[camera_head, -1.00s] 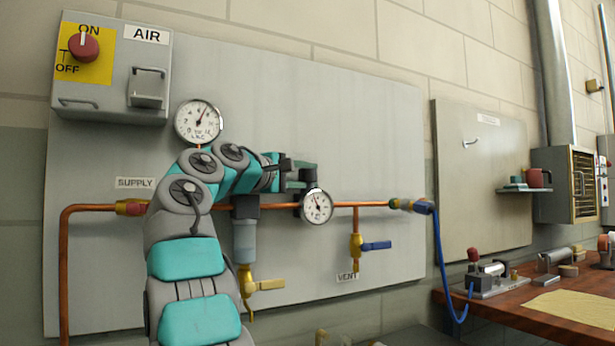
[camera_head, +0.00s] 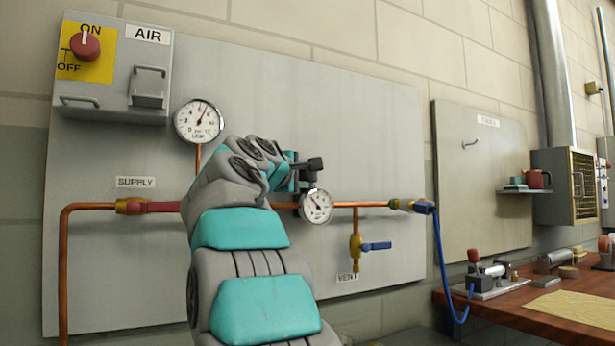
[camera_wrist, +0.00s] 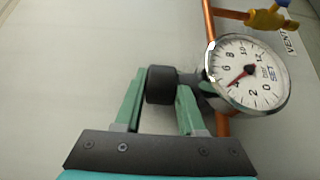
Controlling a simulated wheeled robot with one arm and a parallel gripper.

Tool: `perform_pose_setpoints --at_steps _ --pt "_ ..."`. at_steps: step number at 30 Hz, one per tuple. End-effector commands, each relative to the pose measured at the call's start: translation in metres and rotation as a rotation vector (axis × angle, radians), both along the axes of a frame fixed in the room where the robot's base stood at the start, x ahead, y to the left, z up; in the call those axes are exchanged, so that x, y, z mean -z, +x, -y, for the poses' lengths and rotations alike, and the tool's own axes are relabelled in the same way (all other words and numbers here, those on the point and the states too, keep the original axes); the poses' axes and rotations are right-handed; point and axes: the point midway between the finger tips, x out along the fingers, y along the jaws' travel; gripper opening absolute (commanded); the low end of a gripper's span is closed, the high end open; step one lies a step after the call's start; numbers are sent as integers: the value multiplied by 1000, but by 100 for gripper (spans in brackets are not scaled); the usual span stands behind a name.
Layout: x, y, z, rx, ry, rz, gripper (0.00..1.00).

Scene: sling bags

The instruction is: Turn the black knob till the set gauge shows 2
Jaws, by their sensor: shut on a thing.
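The black knob (camera_wrist: 160,86) is between the two green fingers of my gripper (camera_wrist: 164,80) in the wrist view, and the fingers are shut on it. The set gauge (camera_wrist: 248,75) is right beside the knob, its white dial turned on its side in this view. Its red needle tip points at about 4. In the head view the set gauge (camera_head: 317,206) sits on the copper pipe, its numbers too small to read. My gripper (camera_head: 300,178) is just left of it there, and my arm hides much of it.
A larger gauge (camera_head: 199,122) stands above the pipe, left of my wrist. A blue-handled vent valve (camera_head: 376,246) hangs below the pipe. The red supply valve (camera_head: 150,207) is at left. A blue hose (camera_head: 438,265) drops toward the wooden bench (camera_head: 500,308) at right.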

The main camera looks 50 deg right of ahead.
Motion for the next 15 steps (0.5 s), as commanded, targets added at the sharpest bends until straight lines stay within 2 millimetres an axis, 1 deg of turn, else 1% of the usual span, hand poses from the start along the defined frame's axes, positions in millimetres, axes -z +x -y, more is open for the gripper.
perform_pose_setpoints --at_steps 1,15 --pt "1 -3 1 -29 6 0 0" --pt "1 0 0 -361 6 5 0"
